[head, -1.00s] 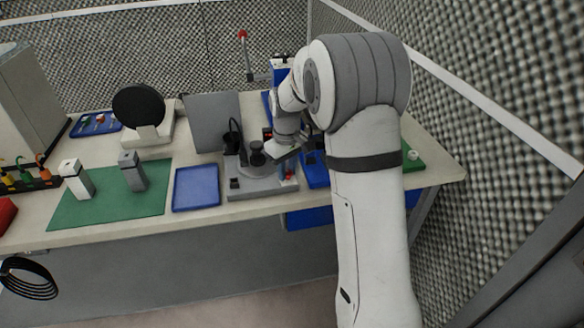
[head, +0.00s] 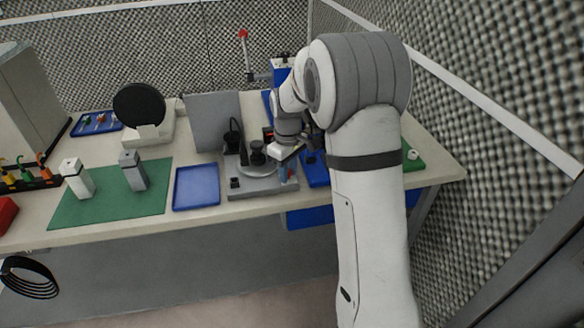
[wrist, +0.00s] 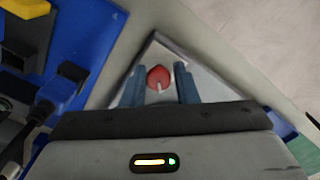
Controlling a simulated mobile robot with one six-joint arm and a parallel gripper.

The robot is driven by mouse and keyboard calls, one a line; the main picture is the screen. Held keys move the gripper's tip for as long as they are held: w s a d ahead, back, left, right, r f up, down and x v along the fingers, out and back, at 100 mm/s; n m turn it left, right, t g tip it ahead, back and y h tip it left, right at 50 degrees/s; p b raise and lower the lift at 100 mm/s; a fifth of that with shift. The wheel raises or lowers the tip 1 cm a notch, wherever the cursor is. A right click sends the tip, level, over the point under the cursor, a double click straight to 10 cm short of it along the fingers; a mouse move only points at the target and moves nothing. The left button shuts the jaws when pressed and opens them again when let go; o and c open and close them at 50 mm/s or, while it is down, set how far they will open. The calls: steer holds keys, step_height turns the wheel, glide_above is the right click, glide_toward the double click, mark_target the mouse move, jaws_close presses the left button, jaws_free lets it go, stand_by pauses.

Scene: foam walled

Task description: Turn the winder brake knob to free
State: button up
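The winder brake knob (wrist: 158,77) is a round red knob with a white pointer line, seen from above in the wrist view. The line runs from near its middle toward my gripper body. The knob sits on a light grey plate near a corner. My gripper (wrist: 160,84) is open, with one blue-grey finger on each side of the knob. A small gap shows on the right; I cannot tell whether the left finger touches. In the head view, my gripper (head: 285,172) is at the right front of the grey winder base (head: 250,188), and the knob is mostly hidden.
A blue tray (head: 196,188) and a green mat (head: 105,205) lie left of the winder. A grey panel (head: 210,122) stands behind it. Blue fixtures (wrist: 75,45) with a yellow part are close on the left in the wrist view. Foam walls bound the bench.

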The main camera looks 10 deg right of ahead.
steer(key=o, duration=0.4)
steer(key=shift+w+r, duration=0.1)
steer(key=shift+c, duration=0.2)
step_height(320, 180, up, 8)
steer(key=shift+f, duration=0.1)
steer(key=s+r+m+t, duration=0.1)
steer(key=s+m, duration=0.3)
steer(key=s, duration=1)
steer(key=s+d+r+m+t, duration=0.1)
steer(key=s+m, duration=0.2)
steer(key=s, duration=1.1)
steer(key=shift+s+d+r+m+t+p, duration=0.25)
steer(key=shift+r+m+t+p, duration=0.05)
steer(key=shift+m+t, duration=0.1)
